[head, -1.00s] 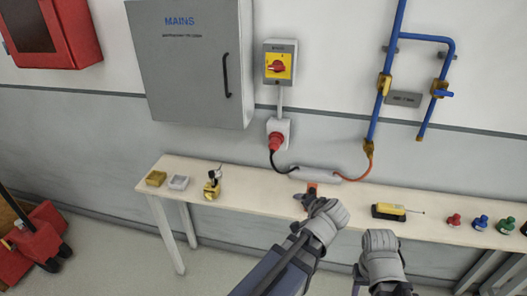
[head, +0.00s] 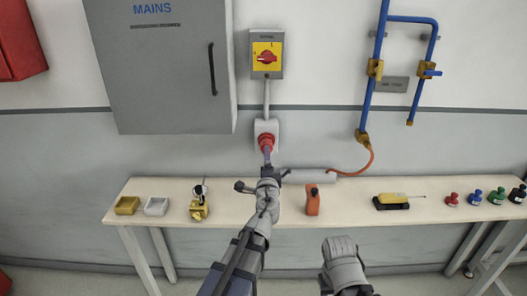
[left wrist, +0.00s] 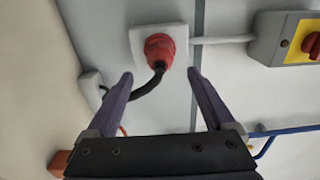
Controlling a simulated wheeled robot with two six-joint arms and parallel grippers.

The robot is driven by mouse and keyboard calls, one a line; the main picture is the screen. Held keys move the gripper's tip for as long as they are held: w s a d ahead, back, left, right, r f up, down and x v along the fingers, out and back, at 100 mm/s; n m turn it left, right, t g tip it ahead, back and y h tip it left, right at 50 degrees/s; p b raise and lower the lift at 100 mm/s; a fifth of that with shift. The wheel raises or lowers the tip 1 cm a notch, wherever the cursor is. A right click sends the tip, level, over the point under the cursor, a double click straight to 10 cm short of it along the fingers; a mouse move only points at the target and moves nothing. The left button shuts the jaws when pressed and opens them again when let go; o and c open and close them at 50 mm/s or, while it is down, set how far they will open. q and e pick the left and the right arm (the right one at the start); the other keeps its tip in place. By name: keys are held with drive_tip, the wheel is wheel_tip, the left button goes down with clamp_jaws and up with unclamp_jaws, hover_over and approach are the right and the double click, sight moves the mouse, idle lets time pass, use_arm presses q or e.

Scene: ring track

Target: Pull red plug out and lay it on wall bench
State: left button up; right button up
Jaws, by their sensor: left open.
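The red plug (head: 265,139) sits in the white wall socket (head: 275,128) below the yellow switch. In the left wrist view the red plug (left wrist: 159,47) faces me, with its black cable curving down to the left. My left gripper (head: 267,160) is open just below the plug in the head view. In the left wrist view its two fingers (left wrist: 160,77) are spread, with the plug between and beyond the tips; contact is not visible. The wall bench (head: 240,208) runs below. My right gripper (head: 343,250) is low in front of the bench; its fingertips are hidden.
An orange object (head: 313,200) stands on the bench right of my left arm. A grey box (head: 310,175) with an orange cable lies behind it. A yellow-and-black tool (head: 398,201) lies further right. Bare bench remains between.

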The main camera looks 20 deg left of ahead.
sight(265, 142)
use_arm(q)
drive_tip(key=shift+x, duration=4.55)
clamp_jaws()
drive_tip(key=shift+s, duration=0.25)
drive_tip(key=shift+v, duration=2.85)
